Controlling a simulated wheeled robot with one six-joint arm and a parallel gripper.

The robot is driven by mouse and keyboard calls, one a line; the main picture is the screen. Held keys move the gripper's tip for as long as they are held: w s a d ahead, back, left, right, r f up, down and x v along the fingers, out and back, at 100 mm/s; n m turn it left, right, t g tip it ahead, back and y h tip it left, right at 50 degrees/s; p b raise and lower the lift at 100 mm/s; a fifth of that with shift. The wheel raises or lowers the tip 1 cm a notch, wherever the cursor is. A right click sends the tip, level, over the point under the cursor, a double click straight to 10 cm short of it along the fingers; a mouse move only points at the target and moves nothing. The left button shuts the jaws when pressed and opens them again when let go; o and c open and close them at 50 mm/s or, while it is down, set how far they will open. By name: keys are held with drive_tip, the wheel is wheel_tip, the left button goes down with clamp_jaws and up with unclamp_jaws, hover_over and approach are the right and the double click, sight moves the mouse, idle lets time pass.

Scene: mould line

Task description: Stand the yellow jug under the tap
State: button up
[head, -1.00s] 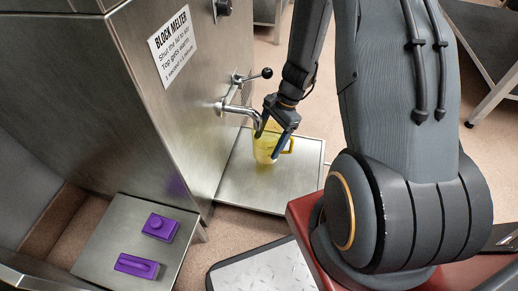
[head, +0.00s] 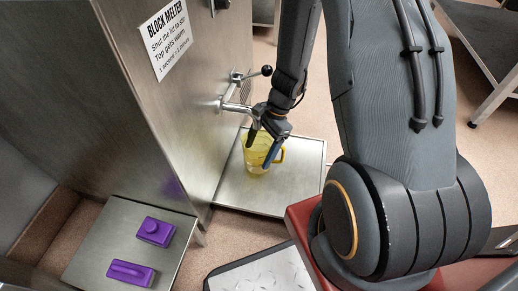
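The yellow jug (head: 254,166) is see-through and upright over the steel tray, its handle to the right. I cannot tell whether its base touches the tray. My gripper (head: 262,148) reaches down at the jug, with one dark finger on the left and one across its front right. It appears shut on the jug, though the contact is partly hidden. The tap (head: 233,107) sticks out from the steel machine just above the jug. Its spout end is partly hidden by my gripper. A lever with a black knob (head: 266,71) sits above the tap.
The steel tray (head: 295,170) has bare room right of the jug. The block melter (head: 205,90) stands close on the left. Two purple blocks (head: 154,231) (head: 131,273) lie on a lower steel shelf (head: 100,236) at front left.

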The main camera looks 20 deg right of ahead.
drive_tip(key=shift+f, duration=0.2)
drive_tip(key=o, duration=1.1)
drive_tip(key=shift+r, duration=0.4)
drive_tip(key=p+v, duration=0.4)
drive_tip(key=v, duration=0.4)
drive_tip(key=shift+a+p, duration=0.1)
drive_tip(key=shift+p, duration=0.3)
drive_tip(key=shift+s+r, duration=0.1)
